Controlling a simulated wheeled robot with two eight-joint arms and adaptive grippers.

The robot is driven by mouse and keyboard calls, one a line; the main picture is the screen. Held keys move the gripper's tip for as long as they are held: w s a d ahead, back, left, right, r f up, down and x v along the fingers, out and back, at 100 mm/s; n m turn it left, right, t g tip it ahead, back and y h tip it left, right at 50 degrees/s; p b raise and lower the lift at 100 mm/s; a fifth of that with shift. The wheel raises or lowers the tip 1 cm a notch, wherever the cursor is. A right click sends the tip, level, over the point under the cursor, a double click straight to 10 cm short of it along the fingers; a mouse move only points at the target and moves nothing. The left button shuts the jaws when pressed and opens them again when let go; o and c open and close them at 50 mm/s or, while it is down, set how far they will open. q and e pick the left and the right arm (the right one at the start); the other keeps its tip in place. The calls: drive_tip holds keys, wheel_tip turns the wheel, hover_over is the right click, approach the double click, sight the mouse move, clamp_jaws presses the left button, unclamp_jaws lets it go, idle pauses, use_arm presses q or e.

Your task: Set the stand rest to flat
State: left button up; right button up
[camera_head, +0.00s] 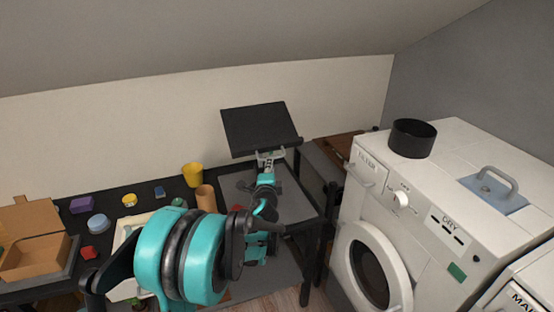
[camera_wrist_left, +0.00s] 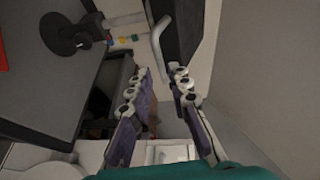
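The stand rest (camera_head: 258,126) is a dark flat panel, tilted up above the grey table top at the back. A pale bar (camera_wrist_left: 160,38) runs along the edge of the dark panel (camera_wrist_left: 183,30) in the left wrist view. My left gripper (camera_head: 268,157) is just below the rest's lower front edge. Its fingers (camera_wrist_left: 160,72) are spread apart, and the end of the bar lies near the gap between their tips. I cannot tell whether they touch it. A dark round base (camera_wrist_left: 68,32) is on the table in the wrist view. My right gripper is not in view.
A white washing machine (camera_head: 405,215) with a black pot (camera_head: 412,138) on top stands at the right. On the dark desk at left are a yellow cup (camera_head: 192,175), a brown cylinder (camera_head: 205,198), a cardboard box (camera_head: 35,252) and small items. A sloped ceiling hangs above.

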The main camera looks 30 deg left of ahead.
use_arm(q)
drive_tip(key=b+x, duration=0.1)
drive_tip(key=x, duration=0.6)
drive_tip(key=shift+b, duration=0.3)
drive_tip(key=shift+s, duration=0.1)
clamp_jaws()
